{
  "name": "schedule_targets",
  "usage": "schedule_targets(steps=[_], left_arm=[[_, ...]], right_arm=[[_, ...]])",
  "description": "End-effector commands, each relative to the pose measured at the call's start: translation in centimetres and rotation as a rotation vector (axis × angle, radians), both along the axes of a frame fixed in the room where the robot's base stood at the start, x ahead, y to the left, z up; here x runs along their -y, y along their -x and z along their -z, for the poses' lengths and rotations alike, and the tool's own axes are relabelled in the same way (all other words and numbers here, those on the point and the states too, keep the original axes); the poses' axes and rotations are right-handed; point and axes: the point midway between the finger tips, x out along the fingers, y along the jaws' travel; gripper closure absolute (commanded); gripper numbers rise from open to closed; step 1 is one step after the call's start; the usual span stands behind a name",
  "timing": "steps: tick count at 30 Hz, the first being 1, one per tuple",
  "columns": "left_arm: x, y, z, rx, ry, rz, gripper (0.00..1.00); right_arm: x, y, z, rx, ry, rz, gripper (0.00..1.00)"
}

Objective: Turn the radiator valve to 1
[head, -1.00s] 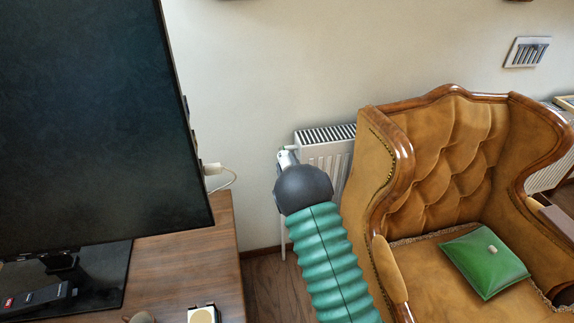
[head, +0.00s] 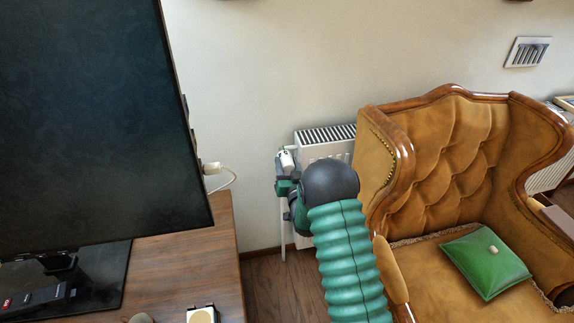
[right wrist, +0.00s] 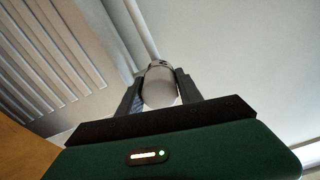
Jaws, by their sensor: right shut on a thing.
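The white radiator (head: 318,142) stands against the wall, partly hidden behind the armchair and my right arm. Its white valve (head: 287,160) is at the radiator's upper left corner, above a thin vertical pipe. My right gripper (head: 283,174) is at the valve, its fingers mostly hidden in the head view. In the right wrist view, the two dark fingers of the gripper (right wrist: 160,92) are shut on the sides of the valve's rounded white knob (right wrist: 160,84). No number on the knob can be read. My left gripper is not in view.
A tan tufted armchair (head: 440,150) with a green cushion (head: 484,262) stands close on the right of my arm. A wooden desk (head: 185,265) with a large dark monitor (head: 85,130) is on the left. A narrow floor gap lies between them.

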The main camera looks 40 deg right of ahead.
Motion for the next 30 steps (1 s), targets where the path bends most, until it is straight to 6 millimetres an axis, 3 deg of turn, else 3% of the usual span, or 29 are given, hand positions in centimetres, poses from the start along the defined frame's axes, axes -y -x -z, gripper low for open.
schedule_targets(steps=[12,29,30], left_arm=[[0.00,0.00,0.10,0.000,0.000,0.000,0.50],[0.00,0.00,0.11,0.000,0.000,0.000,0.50],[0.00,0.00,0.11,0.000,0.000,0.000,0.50]], right_arm=[[0.06,0.11,0.20,0.100,-0.190,0.002,0.98],[0.07,0.12,0.22,0.117,-0.222,0.003,0.98],[0.07,0.12,0.22,0.116,-0.221,0.003,0.57]])
